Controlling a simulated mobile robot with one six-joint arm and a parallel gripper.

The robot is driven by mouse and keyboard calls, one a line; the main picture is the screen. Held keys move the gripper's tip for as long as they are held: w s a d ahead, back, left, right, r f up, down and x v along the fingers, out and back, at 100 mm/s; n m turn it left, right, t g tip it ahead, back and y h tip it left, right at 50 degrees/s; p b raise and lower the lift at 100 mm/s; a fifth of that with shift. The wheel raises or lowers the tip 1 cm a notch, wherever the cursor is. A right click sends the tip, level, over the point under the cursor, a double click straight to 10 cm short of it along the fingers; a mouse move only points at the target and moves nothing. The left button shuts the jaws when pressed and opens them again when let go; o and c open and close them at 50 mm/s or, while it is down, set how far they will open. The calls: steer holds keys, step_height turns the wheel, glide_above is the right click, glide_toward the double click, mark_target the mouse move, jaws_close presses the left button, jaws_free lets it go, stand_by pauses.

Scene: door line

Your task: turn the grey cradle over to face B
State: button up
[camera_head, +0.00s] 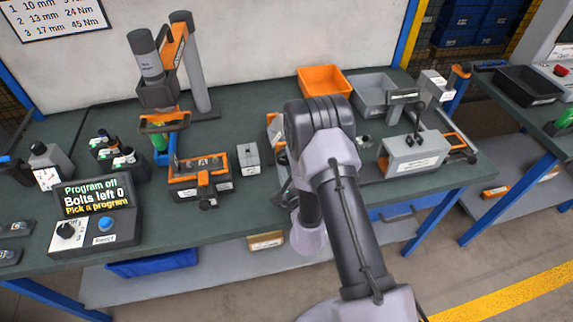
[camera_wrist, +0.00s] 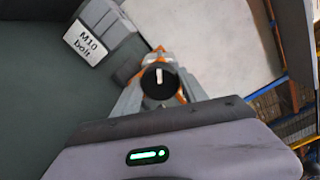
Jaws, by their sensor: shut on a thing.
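In the wrist view, my gripper (camera_wrist: 158,88) is shut on a round black knob (camera_wrist: 157,78) with a white line across its face. Grey and orange parts show behind the knob. In the head view my arm hides the knob and most of the fixture it belongs to; only an orange edge (camera_head: 273,124) shows beside the arm. I cannot tell for sure that this is the grey cradle. Another dark grey and orange fixture (camera_head: 186,180), with a face marked A on top and a free black knob in front, stands to the left.
A small grey box (camera_head: 248,158) stands between the two fixtures; a grey box labelled M10 bolt (camera_wrist: 95,40) shows in the wrist view. A control box (camera_head: 95,225) reads "Program off, Bolts left 0". An orange bin (camera_head: 324,80) and a grey fixture (camera_head: 415,155) are further right.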

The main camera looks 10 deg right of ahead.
steer(key=n+b, duration=0.4)
steer(key=n, duration=0.2)
steer(key=shift+f, duration=0.1)
steer(key=n+b, duration=0.3)
steer(key=n, duration=0.3)
stand_by(0.4)
steer(key=o, duration=1.4)
steer(key=shift+c, duration=0.2)
